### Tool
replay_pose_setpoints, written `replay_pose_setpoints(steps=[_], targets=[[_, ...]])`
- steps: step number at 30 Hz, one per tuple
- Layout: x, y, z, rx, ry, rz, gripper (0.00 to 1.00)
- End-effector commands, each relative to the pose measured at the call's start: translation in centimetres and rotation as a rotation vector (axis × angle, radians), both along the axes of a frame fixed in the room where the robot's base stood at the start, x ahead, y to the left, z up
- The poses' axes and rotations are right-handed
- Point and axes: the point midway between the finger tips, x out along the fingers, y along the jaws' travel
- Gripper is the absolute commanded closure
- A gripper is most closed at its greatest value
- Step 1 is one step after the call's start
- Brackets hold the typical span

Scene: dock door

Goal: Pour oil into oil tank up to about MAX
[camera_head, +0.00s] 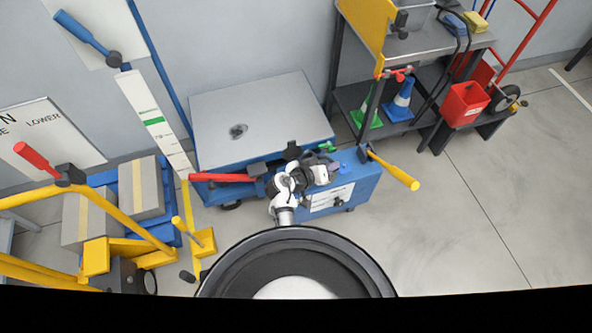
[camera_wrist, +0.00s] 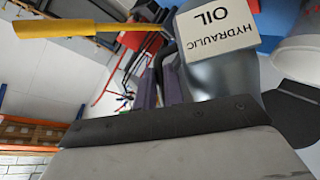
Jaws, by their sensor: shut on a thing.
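A grey oil bottle (camera_wrist: 218,76) with a white label reading "HYDRAULIC OIL", upside down in the wrist view, is beside my gripper's fingers (camera_wrist: 162,84). My gripper is shut on it. In the head view my gripper (camera_head: 322,170) is over the right part of a blue lift unit (camera_head: 362,190), and the arm hides much of that spot. I cannot make out the bottle there. A pale round-sided container (camera_wrist: 299,50) shows at the right edge of the wrist view; I cannot tell whether it is the oil tank. No MAX mark or oil level can be read.
The lift platform (camera_head: 255,108) is flat with a dark spot. A red-handled lever (camera_head: 222,177) and a yellow handle (camera_head: 395,172) stick out beside my arm. A yellow-railed cart with boxes (camera_head: 140,190) stands left. A shelf with cones (camera_head: 402,100) stands behind. Floor at right is clear.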

Motion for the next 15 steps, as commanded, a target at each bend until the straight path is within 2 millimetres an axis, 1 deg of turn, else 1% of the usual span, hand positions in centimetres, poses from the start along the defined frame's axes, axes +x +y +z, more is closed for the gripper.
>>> replay_pose_setpoints(steps=[1,8,10,15], targets=[[0.1,0.4,0.0,-0.03,0.004,0.003,1.0],[0.2,0.9,1.1,-0.175,0.034,0.001,1.0],[0.3,1.2,0.8,-0.217,0.044,0.002,1.0],[0.4,1.7,0.9,-0.299,0.061,0.002,1.0]])
